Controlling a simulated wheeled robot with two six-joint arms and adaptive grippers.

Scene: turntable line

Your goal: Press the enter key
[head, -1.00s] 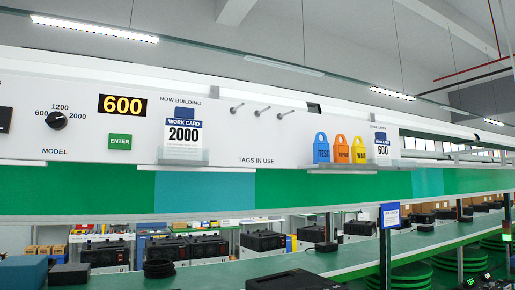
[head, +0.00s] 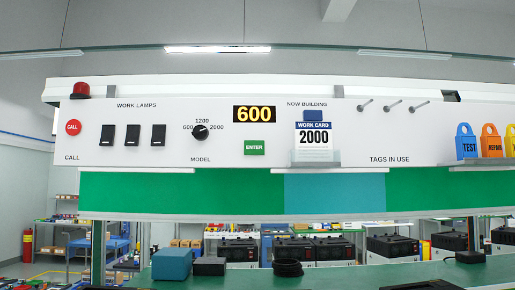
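The green ENTER key (head: 261,147) is on the white panel in the head view, below the display (head: 254,114), which reads 600. The black model knob (head: 200,132) is left of the key, with 600, 1200 and 2000 marked around it. Its pale mark seems to lean toward the 2000 side. A work card (head: 314,138) reading 2000 stands in a holder under NOW BUILDING, right of the key. Neither of my grippers is in view, and nothing covers the key.
A red call button (head: 73,128) and three black lamp switches (head: 132,134) are at the panel's left. Pegs (head: 393,106) and colored tags (head: 467,142) are at its right. Below, a green bench (head: 340,276) holds a teal box (head: 172,264) and a black coil (head: 288,268).

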